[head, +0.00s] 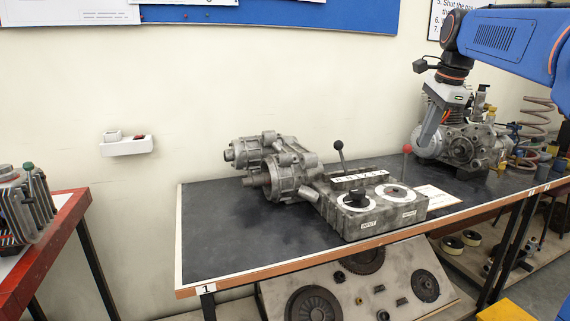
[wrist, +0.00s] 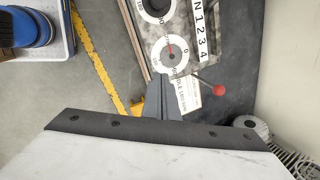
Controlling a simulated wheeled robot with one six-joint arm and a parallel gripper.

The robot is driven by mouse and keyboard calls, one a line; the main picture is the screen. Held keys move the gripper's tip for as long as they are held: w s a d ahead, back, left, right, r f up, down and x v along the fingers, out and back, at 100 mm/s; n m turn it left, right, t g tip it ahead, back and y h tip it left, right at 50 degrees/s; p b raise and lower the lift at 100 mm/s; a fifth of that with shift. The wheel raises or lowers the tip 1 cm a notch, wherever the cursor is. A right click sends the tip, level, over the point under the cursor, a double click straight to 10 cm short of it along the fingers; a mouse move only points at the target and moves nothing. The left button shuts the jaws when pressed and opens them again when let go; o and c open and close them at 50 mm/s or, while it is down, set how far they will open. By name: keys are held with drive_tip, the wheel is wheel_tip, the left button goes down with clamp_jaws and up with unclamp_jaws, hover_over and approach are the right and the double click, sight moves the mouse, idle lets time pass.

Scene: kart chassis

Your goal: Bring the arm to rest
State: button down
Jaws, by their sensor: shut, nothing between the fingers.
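My blue arm (head: 510,45) reaches in from the upper right in the head view. My gripper (head: 424,145) hangs below its wrist, over the right part of the dark workbench (head: 225,230) and in front of a grey engine (head: 465,148). In the wrist view my gripper (wrist: 163,80) shows with its grey fingers together and nothing between them. A gearbox unit (head: 345,215) with two dials, a black lever and a red-knobbed lever stands on the bench, left of my gripper. In the wrist view its dial (wrist: 172,52) and red knob (wrist: 218,90) lie near the fingers.
A second table with a red edge (head: 62,225) stands at the left. A small white wall shelf (head: 125,147) hangs above a gap. Coil springs (head: 537,115) stand right of the engine. A sloped board (head: 345,285) with gears is below the bench. The bench's left part is clear.

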drive_tip(key=s+a+f+n, duration=0.2)
drive_tip(key=s+f+n, duration=0.4)
drive_tip(key=s+f, duration=0.4)
drive_tip(key=s+a+f+n+t, duration=0.1)
drive_tip(key=s+a+f+n, duration=0.2)
drive_tip(key=s+f+n, duration=0.3)
drive_tip(key=s+a+f+n, duration=0.2)
drive_tip(key=s+f+n, duration=0.4)
drive_tip(key=s+f, duration=0.8)
drive_tip(key=shift+s+a+n+h, duration=0.3)
drive_tip(key=shift+s+h, duration=0.1)
drive_tip(key=shift+s, duration=0.6)
